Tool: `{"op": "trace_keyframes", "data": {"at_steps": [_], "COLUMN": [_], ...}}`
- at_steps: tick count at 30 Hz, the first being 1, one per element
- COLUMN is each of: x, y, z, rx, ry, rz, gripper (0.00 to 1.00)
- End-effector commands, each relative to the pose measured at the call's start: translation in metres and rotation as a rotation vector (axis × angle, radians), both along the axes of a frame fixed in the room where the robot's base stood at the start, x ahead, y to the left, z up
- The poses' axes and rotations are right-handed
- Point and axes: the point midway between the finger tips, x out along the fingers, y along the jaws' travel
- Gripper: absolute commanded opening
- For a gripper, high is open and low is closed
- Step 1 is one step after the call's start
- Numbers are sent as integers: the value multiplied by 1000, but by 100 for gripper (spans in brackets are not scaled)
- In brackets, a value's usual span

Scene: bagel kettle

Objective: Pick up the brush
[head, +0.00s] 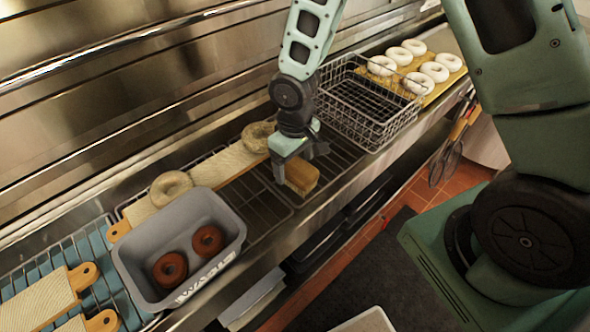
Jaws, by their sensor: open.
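A tan wooden block (302,176), which looks like the brush, sits at the front edge of the wire rack, right of the grey bin. Its bristles cannot be made out. My gripper (298,163) points down directly at it, its fingers open around or just above its back end. The near finger and the gripper body hide part of the block. I cannot tell whether the fingers touch it.
A grey bin (131,262) with two brown bagels stands left. A long board (222,167) with two pale bagels lies behind. A wire basket (369,128) is close on the right, before a tray of white bagels (420,80). Peel boards (38,300) lie lower left.

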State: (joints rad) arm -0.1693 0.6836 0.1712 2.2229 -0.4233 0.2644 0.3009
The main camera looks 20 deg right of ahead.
Motion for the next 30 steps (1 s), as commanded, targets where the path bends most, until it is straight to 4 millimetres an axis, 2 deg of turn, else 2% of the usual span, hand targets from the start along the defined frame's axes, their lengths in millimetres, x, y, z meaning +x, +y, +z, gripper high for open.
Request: {"op": "trace_keyframes", "data": {"at_steps": [8,17,20,21,23,30], "x": [0,0,0,0,0,0], "y": [-1,-1,-1,-1,-1,-1], "z": [-31,-36,-36,-36,-36,-35], "rx": [-1,0,0,0,0,0], "ry": [2,0,0,0,0,0], "rz": [1,0,0,0,0,0], "gripper": [80,80,55,44,30,30]}}
